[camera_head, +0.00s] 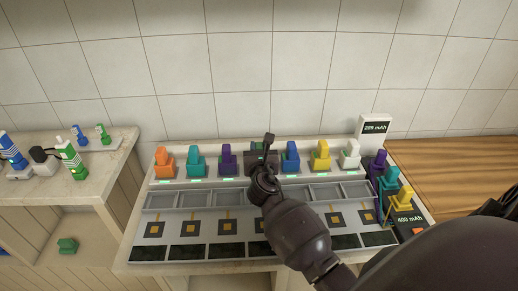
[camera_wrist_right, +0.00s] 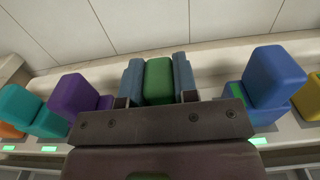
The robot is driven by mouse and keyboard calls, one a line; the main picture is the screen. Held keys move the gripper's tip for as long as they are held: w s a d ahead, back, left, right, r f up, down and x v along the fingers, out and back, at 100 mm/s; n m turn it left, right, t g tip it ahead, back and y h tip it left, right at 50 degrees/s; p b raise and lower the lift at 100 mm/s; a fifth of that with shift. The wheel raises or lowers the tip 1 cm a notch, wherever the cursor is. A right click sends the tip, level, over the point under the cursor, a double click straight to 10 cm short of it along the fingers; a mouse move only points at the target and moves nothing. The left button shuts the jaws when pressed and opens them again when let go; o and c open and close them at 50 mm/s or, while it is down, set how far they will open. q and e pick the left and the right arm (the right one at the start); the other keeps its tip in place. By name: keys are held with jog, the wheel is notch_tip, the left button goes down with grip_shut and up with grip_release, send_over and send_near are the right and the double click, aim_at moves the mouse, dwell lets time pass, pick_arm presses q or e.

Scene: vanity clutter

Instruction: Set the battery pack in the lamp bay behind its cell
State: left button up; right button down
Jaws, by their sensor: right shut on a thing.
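My right gripper (camera_head: 262,150) is at the middle of the back row of coloured blocks and hides the place there in the head view. In the right wrist view the gripper (camera_wrist_right: 158,82) is shut on a green block (camera_wrist_right: 158,80), upright between its two blue-grey fingers. I take it for the battery pack. Whether it rests on the ledge or hangs above it I cannot tell. Blue (camera_head: 291,155) and purple (camera_head: 226,157) blocks stand either side in the row. Small green lamps (camera_head: 195,181) glow along the ledge front. The matching cell is hidden. My left gripper is not in view.
Orange (camera_head: 164,160), teal (camera_head: 195,160), yellow (camera_head: 320,152) and white (camera_head: 350,153) blocks fill the row. Empty grey trays (camera_head: 197,200) lie in front. More blocks (camera_head: 389,180) and a "400 mAh" panel (camera_head: 414,220) stand right. A tiled wall rises behind.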

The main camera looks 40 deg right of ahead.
jog(key=c, duration=0.9)
grip_release()
jog(key=shift+f, duration=0.15)
jog(key=shift+r, duration=0.25)
jog(key=v, duration=1.2)
jog(key=shift+f+p, duration=0.1)
jog(key=shift+p, duration=0.3)
